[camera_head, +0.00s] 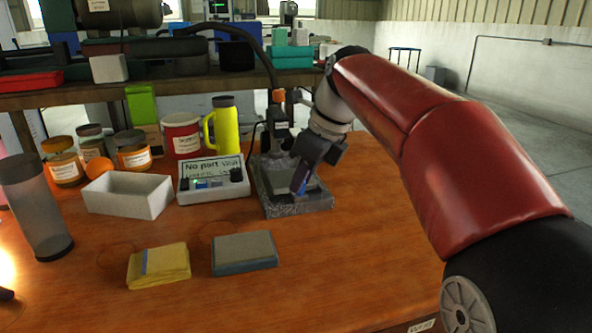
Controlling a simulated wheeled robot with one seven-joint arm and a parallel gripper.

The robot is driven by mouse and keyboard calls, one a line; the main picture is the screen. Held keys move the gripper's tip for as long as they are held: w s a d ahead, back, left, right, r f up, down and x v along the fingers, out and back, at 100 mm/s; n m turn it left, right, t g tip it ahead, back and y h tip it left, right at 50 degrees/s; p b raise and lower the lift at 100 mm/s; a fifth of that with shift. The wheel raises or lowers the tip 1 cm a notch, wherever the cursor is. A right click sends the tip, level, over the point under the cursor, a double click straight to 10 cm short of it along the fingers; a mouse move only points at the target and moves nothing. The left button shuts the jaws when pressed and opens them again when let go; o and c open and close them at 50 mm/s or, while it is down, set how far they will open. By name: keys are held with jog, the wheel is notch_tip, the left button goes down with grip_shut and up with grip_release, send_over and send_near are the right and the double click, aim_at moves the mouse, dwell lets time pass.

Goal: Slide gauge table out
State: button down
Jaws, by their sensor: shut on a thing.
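The gauge table (275,178) is a pale grey plate on a dark speckled stone base (300,208), right of the display box on the wooden workbench. A dark gauge stand with a black cable rises behind it. My gripper (299,186) reaches down from the upper right over the right part of the table, with a blue-violet part at its lower end. It is shut at the table, but the fingers hide the contact, and the grasped edge or handle cannot be made out.
A display box reading "No part" (213,181) and a white open tray (128,194) stand left of the base. A yellow pad (159,266) and a grey-blue block (244,253) lie in front. Jars and a yellow jug (222,127) stand behind. The bench's front right is clear.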

jog(key=shift+s+d, duration=0.1)
jog(key=shift+s, duration=0.35)
jog(key=c, duration=1.2)
grip_release()
jog(key=shift+s, duration=0.1)
jog(key=shift+c, duration=0.2)
jog(key=p+v, duration=0.1)
jog(key=v, duration=0.6)
jog(key=shift+d+r+p, duration=0.2)
jog(key=shift+r+p, duration=0.15)
jog(key=shift+p, duration=0.05)
jog(key=shift+s, duration=0.1)
